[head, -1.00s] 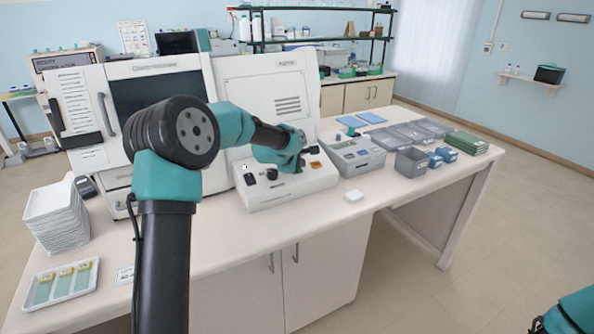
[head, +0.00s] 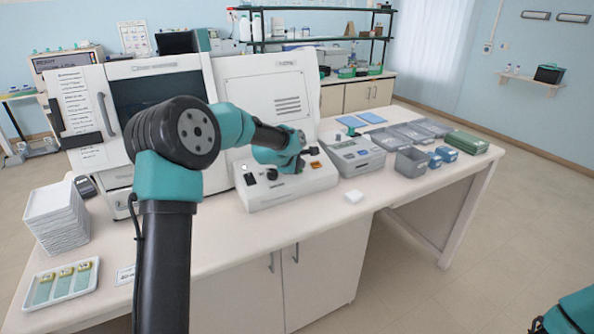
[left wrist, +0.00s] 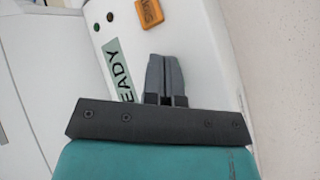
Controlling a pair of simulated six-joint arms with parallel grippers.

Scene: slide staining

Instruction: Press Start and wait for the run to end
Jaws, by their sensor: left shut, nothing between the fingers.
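The white staining machine (head: 285,97) stands on the bench with a sloped control panel (head: 322,180) at its front. My left gripper (head: 299,167) is over this panel, and its fingertips are small in the head view. In the left wrist view the gripper's fingers (left wrist: 166,76) are shut together with nothing between them. An orange button or label (left wrist: 149,14) lies beyond the fingertips, with cut-off lettering. I cannot tell which control is Start, or whether the fingertips touch the panel. My right gripper is out of view.
A grey instrument (head: 352,157) stands right of the panel, with grey bins (head: 411,160) and a green box (head: 466,142) beyond. Stacked white trays (head: 58,218) and a slide tray (head: 62,298) are at the left.

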